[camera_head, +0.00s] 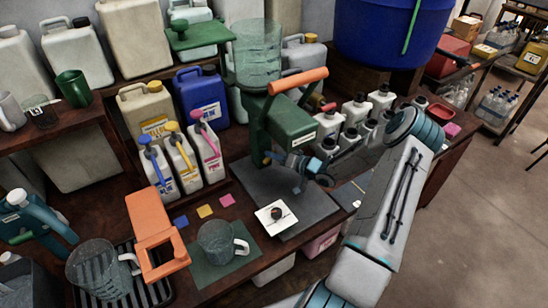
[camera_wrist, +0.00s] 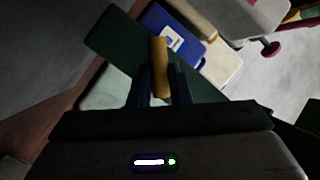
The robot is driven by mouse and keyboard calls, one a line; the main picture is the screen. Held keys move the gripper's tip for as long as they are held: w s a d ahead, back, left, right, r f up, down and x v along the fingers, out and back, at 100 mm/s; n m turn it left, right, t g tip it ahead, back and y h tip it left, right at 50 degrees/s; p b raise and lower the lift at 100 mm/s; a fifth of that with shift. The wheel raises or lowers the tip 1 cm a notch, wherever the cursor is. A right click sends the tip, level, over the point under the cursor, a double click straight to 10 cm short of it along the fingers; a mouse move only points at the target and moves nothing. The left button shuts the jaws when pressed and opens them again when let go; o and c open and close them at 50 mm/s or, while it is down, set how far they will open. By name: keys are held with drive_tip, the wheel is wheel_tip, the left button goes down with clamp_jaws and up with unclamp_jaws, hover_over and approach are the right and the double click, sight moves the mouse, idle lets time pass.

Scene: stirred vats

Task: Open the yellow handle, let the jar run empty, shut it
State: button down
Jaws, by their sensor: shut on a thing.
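A clear jar (camera_head: 257,58) stands on top of a green dispenser body (camera_head: 290,128) with an orange lever (camera_head: 298,80). I cannot tell how much the jar holds. The yellow handle (camera_wrist: 158,66) sits between my two dark fingers in the wrist view, and they are shut on it. In the head view my gripper (camera_head: 276,160) reaches in from the right at the dispenser's lower column, and only a small yellow bit (camera_head: 267,158) shows past it. The handle's exact angle is hard to tell.
A white square with a dark round thing (camera_head: 276,213) lies on the grey plate below. A glass mug (camera_head: 216,240) stands on a green mat at front left. Small bottles with coloured pumps (camera_head: 182,155) stand left, several white bottles (camera_head: 355,110) right. A blue vat (camera_head: 392,35) is behind.

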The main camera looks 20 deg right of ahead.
drive_tip(key=m+b, duration=0.1)
drive_tip(key=m, duration=0.1)
drive_tip(key=f+m+t+y+b, duration=0.1)
drive_tip(key=b, duration=0.1)
drive_tip(key=shift+d+m, duration=0.1)
drive_tip(key=shift+m, duration=0.3)
drive_tip(key=shift+m+t+y+b, duration=0.4)
drive_tip(key=shift+m+t+b, duration=0.75)
drive_tip(key=shift+m, duration=0.85)
drive_tip(key=c, duration=1.3)
unclamp_jaws()
drive_tip(key=shift+c, duration=0.2)
drive_tip(key=shift+r, duration=0.1)
